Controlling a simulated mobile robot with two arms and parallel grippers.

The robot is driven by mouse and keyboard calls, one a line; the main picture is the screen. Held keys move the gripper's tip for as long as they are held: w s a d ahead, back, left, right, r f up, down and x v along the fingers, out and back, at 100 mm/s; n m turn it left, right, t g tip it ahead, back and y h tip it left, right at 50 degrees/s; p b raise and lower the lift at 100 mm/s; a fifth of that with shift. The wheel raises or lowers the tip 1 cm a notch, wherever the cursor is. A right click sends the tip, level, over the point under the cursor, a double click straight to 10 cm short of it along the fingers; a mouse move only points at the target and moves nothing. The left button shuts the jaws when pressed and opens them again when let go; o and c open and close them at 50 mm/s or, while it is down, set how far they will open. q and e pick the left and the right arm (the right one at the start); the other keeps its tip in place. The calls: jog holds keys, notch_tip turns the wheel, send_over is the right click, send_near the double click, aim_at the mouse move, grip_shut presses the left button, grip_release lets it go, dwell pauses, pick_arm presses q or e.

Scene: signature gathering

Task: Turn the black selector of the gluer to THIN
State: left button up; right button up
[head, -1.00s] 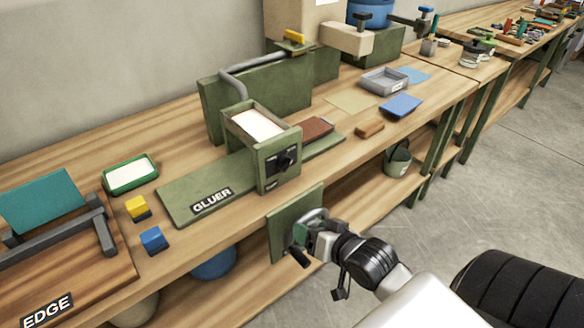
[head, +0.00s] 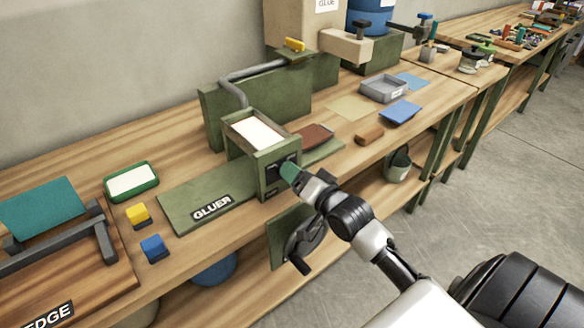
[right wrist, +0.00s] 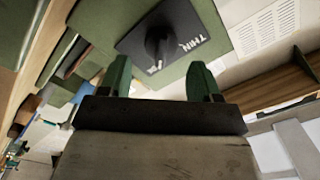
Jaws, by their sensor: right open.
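The gluer (head: 248,165) is a green machine on the bench, with a white-filled pan on top and a GLUER label on its base. Its black selector plate (head: 271,173) is on the front face, partly covered by my right gripper (head: 289,171). In the right wrist view the black selector (right wrist: 158,44) stands out from its plate, with the word THIN (right wrist: 190,44) beside it. My right gripper (right wrist: 161,82) is open, its two green fingers apart and the selector ahead between them. They look short of it; contact cannot be told. My left gripper is not in view.
A hand crank (head: 305,243) sits on a green plate below the bench edge. A yellow block (head: 138,213), a blue block (head: 153,247) and a green-rimmed tray (head: 131,181) lie left of the gluer. A wooden block (head: 369,135) lies right.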

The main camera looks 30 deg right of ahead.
jog(key=shift+w+a, duration=0.1)
jog(key=shift+w, duration=1.05)
jog(key=c, duration=0.9)
